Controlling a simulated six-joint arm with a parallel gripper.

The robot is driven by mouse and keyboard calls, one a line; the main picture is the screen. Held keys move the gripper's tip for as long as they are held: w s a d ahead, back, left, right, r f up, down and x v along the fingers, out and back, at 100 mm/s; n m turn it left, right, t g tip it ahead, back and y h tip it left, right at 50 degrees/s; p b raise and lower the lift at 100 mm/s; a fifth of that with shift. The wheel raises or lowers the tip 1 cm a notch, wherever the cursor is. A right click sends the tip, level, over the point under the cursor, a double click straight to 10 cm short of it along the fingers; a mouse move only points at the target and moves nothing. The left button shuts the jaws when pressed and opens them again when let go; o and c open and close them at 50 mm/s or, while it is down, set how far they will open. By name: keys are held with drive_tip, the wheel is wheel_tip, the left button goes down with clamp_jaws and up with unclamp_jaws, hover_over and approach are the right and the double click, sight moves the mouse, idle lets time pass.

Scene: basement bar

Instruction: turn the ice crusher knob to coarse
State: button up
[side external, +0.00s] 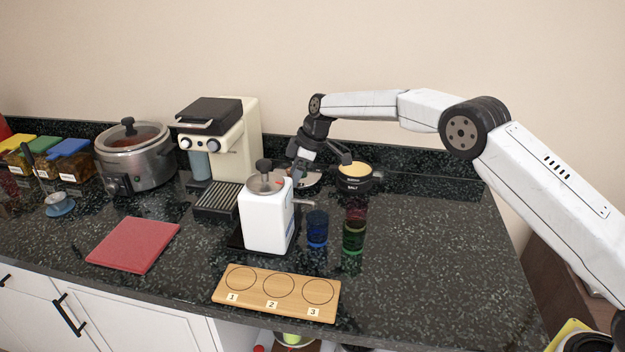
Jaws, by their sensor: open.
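The ice crusher (264,221) is a white box standing upright on a dark base in the middle of the counter. A dark knob (264,165) sits on its round metal lid, with a small red mark near the lid's right edge. A metal part sticks out from its right side. My gripper (298,181) is open and points down at the crusher's upper right, apart from the top knob as far as I can see. Its fingertips are small and partly hidden, so I cannot tell whether they touch the crusher. No coarse marking is readable.
Blue (317,229) and green (353,236) glasses stand close right of the crusher, near a black salt dish (357,182). A numbered wooden board (257,296) lies in front. A coffee machine (240,140), a cooker (135,160) and a red board (134,245) are left. The right counter is clear.

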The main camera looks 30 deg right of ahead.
drive_tip(key=shift+x, duration=2.8)
drive_tip(key=shift+c, duration=0.2)
clamp_jaws()
